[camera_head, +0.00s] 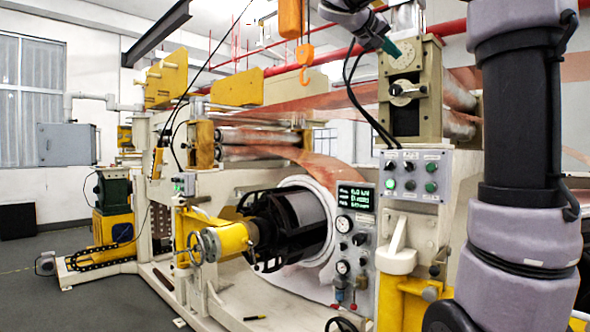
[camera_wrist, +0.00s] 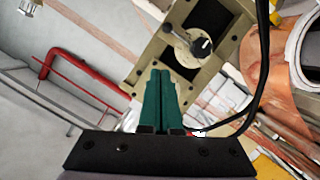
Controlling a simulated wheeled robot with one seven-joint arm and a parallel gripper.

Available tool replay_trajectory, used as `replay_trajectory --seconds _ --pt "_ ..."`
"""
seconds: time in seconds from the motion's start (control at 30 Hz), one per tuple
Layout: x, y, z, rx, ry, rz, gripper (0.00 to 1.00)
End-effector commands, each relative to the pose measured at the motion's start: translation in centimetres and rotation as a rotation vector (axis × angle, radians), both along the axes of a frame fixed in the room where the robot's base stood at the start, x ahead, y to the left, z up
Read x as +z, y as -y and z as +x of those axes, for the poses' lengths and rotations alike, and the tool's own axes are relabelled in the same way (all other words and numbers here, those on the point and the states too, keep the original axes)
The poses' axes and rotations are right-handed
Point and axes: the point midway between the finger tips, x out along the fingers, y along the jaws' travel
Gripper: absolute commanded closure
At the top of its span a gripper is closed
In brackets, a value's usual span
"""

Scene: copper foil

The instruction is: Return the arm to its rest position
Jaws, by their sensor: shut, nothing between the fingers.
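My gripper (camera_head: 391,47) is at the top of the head view, high up in front of the beige block (camera_head: 427,88) with round dials on the machine. In the wrist view its two teal fingers (camera_wrist: 163,76) lie together with nothing between them. Beyond the fingertips the wrist view shows the same beige block (camera_wrist: 229,20) with a black knob (camera_wrist: 201,47). I cannot tell how far the fingertips are from it. My large grey and black arm links fill the right of the head view.
A control panel (camera_head: 413,176) and a green-lit display (camera_head: 356,197) sit below the block. An orange hook (camera_head: 305,60) hangs left of my gripper. Black cables loop near the fingers. A red pipe (camera_wrist: 80,80) runs along the wall. Grey floor (camera_head: 60,290) is open at the lower left.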

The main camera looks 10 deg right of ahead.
Motion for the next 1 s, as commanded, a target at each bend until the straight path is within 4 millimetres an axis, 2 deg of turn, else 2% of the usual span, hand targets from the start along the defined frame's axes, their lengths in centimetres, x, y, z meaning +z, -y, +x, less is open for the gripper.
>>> replay_trajectory --seconds 0.13,0.23,0.27,0.37,0.4,0.5,0.6,0.7,0.83,1.0 --pt "-1.3 -0.3 -0.6 0.022 -0.027 0.027 1.0" --pt "-5.0 -1.1 -2.0 0.081 -0.096 0.1 1.0" --pt "-6.6 -1.5 -2.6 0.105 -0.122 0.133 1.0" --pt "-12.9 -3.2 -5.5 0.199 -0.209 0.277 1.0" --pt "-15.6 -4.1 -6.8 0.239 -0.236 0.344 1.0" --pt "-21.9 -6.4 -10.2 0.328 -0.28 0.52 1.0" --pt "-27.4 -9.0 -13.7 0.408 -0.287 0.704 1.0" --pt "-31.7 -11.4 -16.6 0.467 -0.264 0.87 1.0" --pt "-35.4 -13.6 -19.0 0.507 -0.22 1.031 1.0" --pt "-37.1 -14.9 -20.3 0.523 -0.183 1.127 1.0"
